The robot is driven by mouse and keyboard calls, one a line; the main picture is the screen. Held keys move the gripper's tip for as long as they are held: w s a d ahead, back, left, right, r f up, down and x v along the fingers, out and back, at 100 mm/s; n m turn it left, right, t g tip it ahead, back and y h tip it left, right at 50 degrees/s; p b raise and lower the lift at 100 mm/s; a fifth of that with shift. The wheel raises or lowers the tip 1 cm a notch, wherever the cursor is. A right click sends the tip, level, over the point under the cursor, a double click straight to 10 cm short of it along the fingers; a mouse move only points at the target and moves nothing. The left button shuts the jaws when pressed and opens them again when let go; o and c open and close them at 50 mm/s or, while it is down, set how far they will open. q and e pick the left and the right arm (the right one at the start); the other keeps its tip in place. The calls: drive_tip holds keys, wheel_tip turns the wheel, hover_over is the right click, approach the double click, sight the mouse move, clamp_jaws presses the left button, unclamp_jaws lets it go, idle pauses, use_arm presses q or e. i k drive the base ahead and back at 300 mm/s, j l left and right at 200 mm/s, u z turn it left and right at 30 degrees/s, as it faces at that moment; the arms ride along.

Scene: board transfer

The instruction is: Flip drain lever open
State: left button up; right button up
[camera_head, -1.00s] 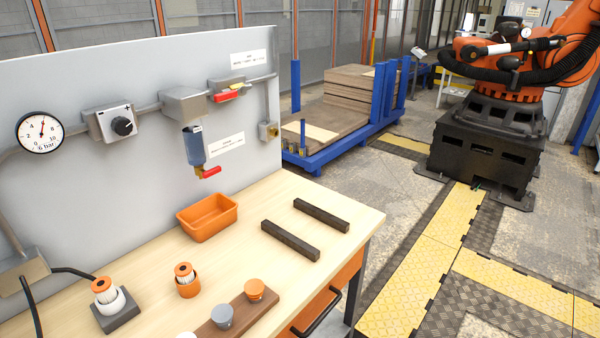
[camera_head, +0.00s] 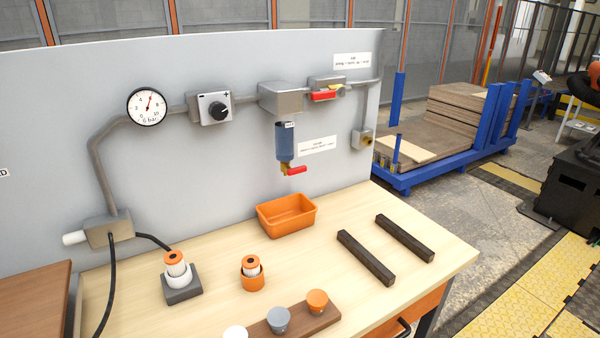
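The drain lever is a small red handle (camera_head: 295,171) on a brass valve under the blue filter bowl (camera_head: 285,141), on the grey panel. It points to the right, roughly level. A second red lever (camera_head: 324,96) sits higher up, on the valve at the right of the pipe. An orange bin (camera_head: 287,215) stands on the bench below the drain. Neither of my grippers shows in the head view.
The wooden bench (camera_head: 330,290) carries two dark bars (camera_head: 366,257), orange-topped filter cartridges (camera_head: 252,272) and a brown board with round caps (camera_head: 290,322). A pressure gauge (camera_head: 146,107) and a knob box (camera_head: 212,108) are on the panel. A blue cart (camera_head: 430,170) stands behind the bench's right side.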

sight(290, 171)
drive_tip(key=i+l, duration=0.1)
drive_tip(key=l, duration=1.35)
drive_tip(key=i+l, duration=0.15)
drive_tip(key=l, duration=0.6)
